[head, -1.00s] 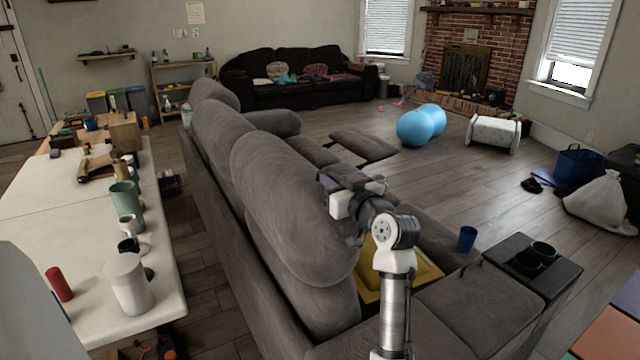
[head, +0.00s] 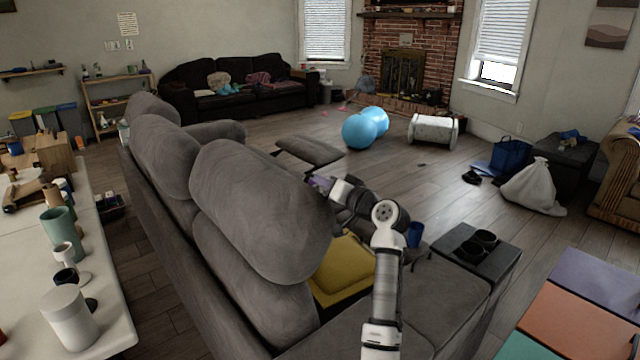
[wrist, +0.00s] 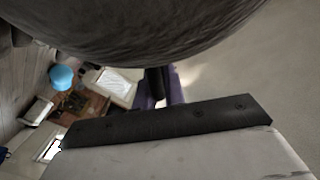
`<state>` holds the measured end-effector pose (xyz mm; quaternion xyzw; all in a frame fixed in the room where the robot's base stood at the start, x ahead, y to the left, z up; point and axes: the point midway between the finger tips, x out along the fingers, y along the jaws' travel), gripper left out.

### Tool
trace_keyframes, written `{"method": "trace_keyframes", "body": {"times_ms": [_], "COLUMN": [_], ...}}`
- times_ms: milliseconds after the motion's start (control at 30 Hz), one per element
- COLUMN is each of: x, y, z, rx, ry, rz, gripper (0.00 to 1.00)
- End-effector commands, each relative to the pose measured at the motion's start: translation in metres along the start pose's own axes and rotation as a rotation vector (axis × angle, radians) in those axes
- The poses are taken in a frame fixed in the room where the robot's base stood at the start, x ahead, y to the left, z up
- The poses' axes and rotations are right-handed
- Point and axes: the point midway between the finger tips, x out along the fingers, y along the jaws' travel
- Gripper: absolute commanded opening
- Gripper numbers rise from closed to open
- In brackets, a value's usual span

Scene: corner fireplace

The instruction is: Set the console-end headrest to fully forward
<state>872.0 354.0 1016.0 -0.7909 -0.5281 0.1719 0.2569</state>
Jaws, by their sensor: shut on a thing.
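The console-end headrest (head: 262,205) is the large grey padded cushion nearest the cup-holder console (head: 464,246), on top of the sofa's backrest. My gripper (head: 318,184), with purple fingers, is at the headrest's upper front edge in the head view. In the wrist view the headrest (wrist: 150,35) fills the top, and my fingers (wrist: 160,92) meet its edge, partly hidden by it. The gripper is shut on the headrest, though the contact itself is not clear.
A blue cup (head: 415,235) stands just beyond the arm. A white table (head: 105,310) with cups is at left. Open floor (head: 420,170) lies beyond the sofa.

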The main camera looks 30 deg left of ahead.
Motion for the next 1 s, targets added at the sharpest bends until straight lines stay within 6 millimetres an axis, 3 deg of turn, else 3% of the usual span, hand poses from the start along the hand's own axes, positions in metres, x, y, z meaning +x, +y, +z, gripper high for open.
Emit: {"method": "trace_keyframes", "body": {"times_ms": [367, 400, 533, 833, 1000], "x": [-0.002, -0.002, -0.002, -0.002, -0.020], "y": [0.005, 0.005, 0.004, 0.003, 0.004], "z": [-0.001, -0.001, -0.001, 0.000, 0.000], "rx": [0.008, 0.008, 0.008, 0.006, 0.005], "ry": [0.002, 0.002, 0.002, 0.001, 0.004], "rz": [0.007, 0.007, 0.006, 0.003, 0.004], "gripper": [0.00, 0.15, 0.32, 0.32, 0.32]}}
